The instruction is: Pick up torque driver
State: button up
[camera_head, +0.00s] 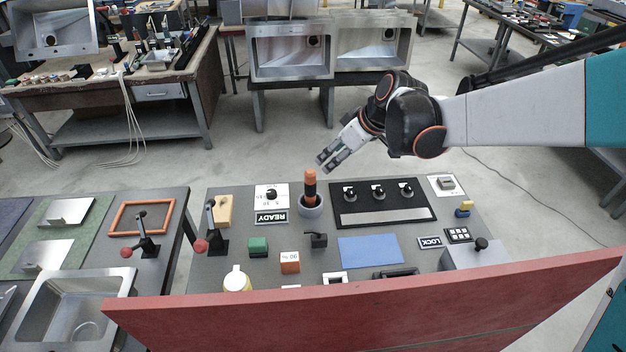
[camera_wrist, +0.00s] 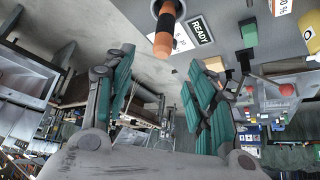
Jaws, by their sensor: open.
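The torque driver (camera_head: 310,184) has an orange and black handle and stands upright in a round grey holder (camera_head: 312,206) on the grey table. In the wrist view the torque driver (camera_wrist: 164,30) shows at the top, ahead of and between the fingers. My gripper (camera_head: 328,160) is just above and to the right of the driver's top in the head view, apart from it. In the wrist view my gripper (camera_wrist: 158,85) has its green-padded fingers spread wide with nothing between them. The driver's lower part is hidden inside the holder.
A black panel with several knobs (camera_head: 382,216) lies right of the holder. A READY sign (camera_head: 271,218) and a lever (camera_head: 212,230) are to the left. A blue mat (camera_head: 370,250) lies in front. A red board (camera_head: 380,300) crosses the near edge.

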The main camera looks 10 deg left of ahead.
aim_at(314, 173)
jog(key=b+x, duration=0.1)
jog(key=x, duration=0.5)
jog(key=b+x, duration=0.1)
jog(key=x, duration=0.6)
jog(key=shift+s+a+f, duration=0.1)
jog(key=shift+a+f, duration=0.15)
jog(key=shift+a, duration=0.1)
grip_shut()
